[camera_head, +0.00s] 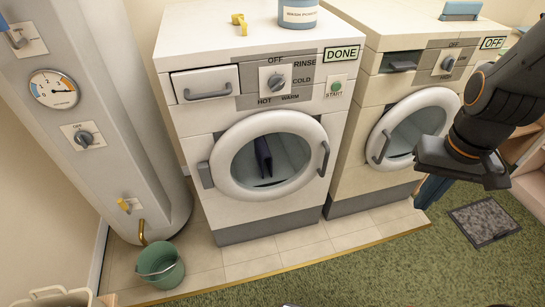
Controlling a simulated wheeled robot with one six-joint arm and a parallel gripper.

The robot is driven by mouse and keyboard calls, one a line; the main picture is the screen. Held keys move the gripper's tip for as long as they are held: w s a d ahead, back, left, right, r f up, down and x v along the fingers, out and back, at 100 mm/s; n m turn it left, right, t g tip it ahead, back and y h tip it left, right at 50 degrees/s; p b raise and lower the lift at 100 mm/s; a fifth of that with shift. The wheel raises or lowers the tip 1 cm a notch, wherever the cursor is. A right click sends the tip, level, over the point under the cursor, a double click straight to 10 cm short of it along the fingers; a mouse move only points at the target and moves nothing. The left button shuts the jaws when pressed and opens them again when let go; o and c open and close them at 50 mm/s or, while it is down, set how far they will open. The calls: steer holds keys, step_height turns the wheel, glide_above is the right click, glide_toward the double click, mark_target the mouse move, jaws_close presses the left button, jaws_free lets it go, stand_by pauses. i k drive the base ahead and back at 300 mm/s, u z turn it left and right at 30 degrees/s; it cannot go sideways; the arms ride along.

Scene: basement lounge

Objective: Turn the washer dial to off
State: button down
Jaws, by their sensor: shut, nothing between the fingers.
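The washer (181,139) is the white front-loader left of centre. Its dial (276,81) is a grey knob on a pale plate, with OFF above, RINSE and COLD to the right, and WARM and HOT below. The knob is turned away from OFF, seemingly toward the right side; the exact mark is too small to tell. The washer's display (341,53) reads DONE. Its round door (231,181) is closed, with something dark blue inside. My gripper (462,160) is shut and empty at the right, in front of the second machine and well away from the dial.
A second machine (353,192) with its own dial (447,63) and an OFF display stands right of the washer. A water heater (145,185) stands left. A green bucket (160,265) stands on the tiles. Green carpet (340,275) in front is mostly clear.

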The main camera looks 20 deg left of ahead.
mark_target(277, 83)
steer(key=z, duration=1.25)
steer(key=k, duration=0.95)
steer(key=u, duration=1.65)
steer(key=i, duration=0.5)
steer(key=u, duration=0.05)
